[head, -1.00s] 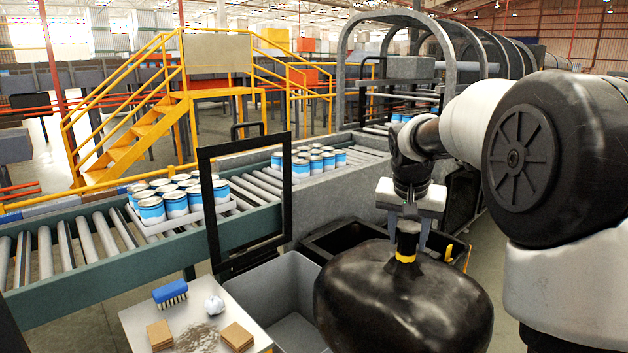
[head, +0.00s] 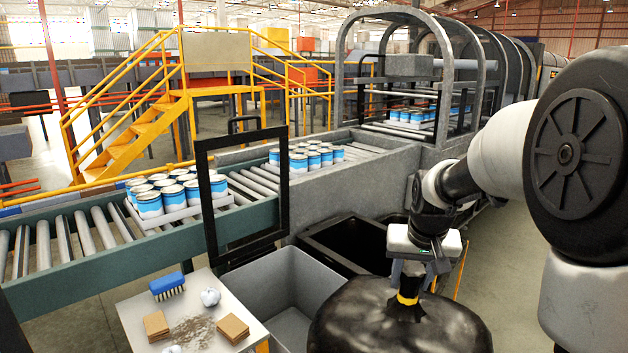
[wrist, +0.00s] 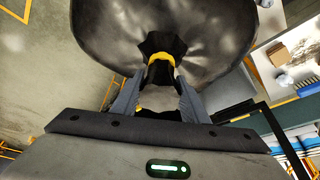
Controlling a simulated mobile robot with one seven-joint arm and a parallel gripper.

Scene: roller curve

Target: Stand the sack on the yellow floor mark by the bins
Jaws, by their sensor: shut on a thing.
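A big shiny black sack (head: 400,330) with a yellow tie (head: 407,299) hangs upright below my gripper (head: 408,285). My gripper is shut on its gathered neck, just above the tie. The wrist view shows the sack (wrist: 150,35) and the two fingers (wrist: 160,88) on either side of the neck. The sack's bottom is cut off in the head view, so I cannot tell if it touches the floor. A thin yellow floor line (head: 462,265) shows right of the gripper. A yellow corner line (wrist: 14,12) also shows in the wrist view, apart from the sack.
A grey open bin (head: 262,274) and a black bin (head: 312,252) stand left of and behind the sack. A small table (head: 190,288) holds a blue brush, blocks and crumpled paper. A roller conveyor (head: 80,265) carries cans. Open floor (head: 510,250) lies to the right.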

